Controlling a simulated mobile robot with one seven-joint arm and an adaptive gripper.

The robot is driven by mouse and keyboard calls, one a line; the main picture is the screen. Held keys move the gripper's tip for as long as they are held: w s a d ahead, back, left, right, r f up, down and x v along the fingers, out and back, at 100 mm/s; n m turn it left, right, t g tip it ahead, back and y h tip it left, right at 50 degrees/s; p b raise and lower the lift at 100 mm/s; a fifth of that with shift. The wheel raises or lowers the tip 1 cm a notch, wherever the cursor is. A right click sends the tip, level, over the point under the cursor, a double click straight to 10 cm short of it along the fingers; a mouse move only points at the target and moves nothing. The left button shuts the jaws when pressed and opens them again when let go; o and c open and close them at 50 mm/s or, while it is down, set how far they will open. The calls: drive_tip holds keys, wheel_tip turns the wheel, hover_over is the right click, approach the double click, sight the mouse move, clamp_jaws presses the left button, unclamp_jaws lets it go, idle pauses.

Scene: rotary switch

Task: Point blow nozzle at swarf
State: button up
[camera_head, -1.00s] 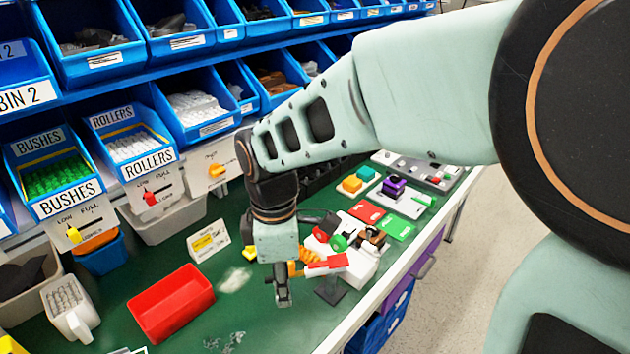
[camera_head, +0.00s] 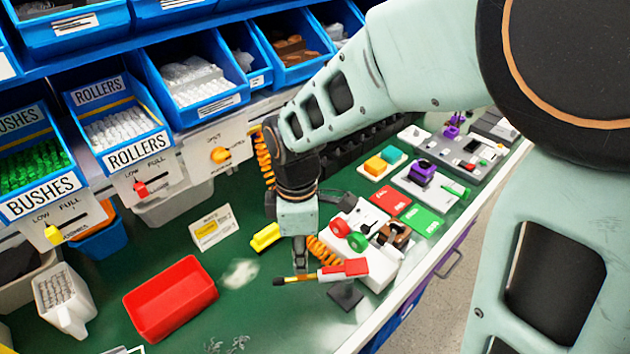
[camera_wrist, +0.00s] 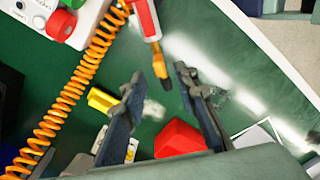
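The blow nozzle (camera_head: 343,270) has a red and white body, a thin yellowish barrel with a dark tip, and an orange coiled hose (camera_head: 325,252). It lies over a dark stand, its tip toward the left. My gripper (camera_head: 300,266) is at the barrel, pointing down. In the wrist view, my gripper (camera_wrist: 158,77) is open, with the tip of the nozzle (camera_wrist: 147,20) showing between its fingers. Contact cannot be told. Grey swarf (camera_head: 228,344) lies on the green bench at the bottom; it also shows in the wrist view (camera_wrist: 220,97).
A red tray (camera_head: 170,300) stands left of the swarf. A white fixture with red and green knobs (camera_head: 375,265) stands to the right. Labelled blue bins (camera_head: 120,130) line the back.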

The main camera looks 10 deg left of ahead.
sight(319, 274)
wheel_tip(319, 274, down, 5)
drive_tip(key=shift+f, duration=0.2)
clamp_jaws()
idle(0.5)
